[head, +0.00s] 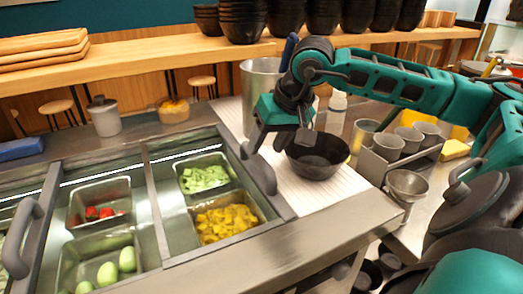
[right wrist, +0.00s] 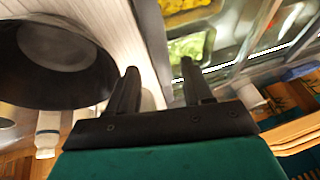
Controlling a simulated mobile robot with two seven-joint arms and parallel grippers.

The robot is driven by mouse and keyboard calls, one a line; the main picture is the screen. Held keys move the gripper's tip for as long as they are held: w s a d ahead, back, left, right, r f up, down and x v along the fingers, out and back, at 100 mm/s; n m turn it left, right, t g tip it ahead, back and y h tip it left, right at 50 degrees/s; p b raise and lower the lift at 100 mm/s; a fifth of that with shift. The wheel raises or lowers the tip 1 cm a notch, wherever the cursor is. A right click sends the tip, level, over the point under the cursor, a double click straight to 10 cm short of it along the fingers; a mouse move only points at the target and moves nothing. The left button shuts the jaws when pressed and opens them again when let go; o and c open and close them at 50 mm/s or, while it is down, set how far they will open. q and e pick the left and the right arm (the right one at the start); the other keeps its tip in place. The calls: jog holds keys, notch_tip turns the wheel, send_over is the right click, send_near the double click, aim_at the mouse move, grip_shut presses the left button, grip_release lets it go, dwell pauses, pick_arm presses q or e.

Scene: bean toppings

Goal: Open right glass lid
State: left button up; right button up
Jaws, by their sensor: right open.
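The right glass lid (head: 166,215) lies closed over the containers of cucumber (head: 205,177) and yellow cubes (head: 226,222). Its grey handle (head: 260,170) stands at its right side. My right gripper (head: 278,143) is open and empty, pointing down just above and behind the handle's far end. I cannot tell whether a finger touches the handle. In the right wrist view, both fingers (right wrist: 157,82) are apart, with the lid's frame (right wrist: 152,38) beyond them; the handle is not clear there. My left gripper is not in view.
A black bowl (head: 318,158) stands on the white board (head: 310,190), close right of my right gripper. A metal pot (head: 258,85) is behind it. Metal cups (head: 388,147) stand farther right. The left lid's handle (head: 22,240) is at the left edge.

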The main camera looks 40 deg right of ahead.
aim_at(260, 156)
jog(key=shift+x, duration=1.95)
jog(key=shift+c, duration=0.4)
grip_shut()
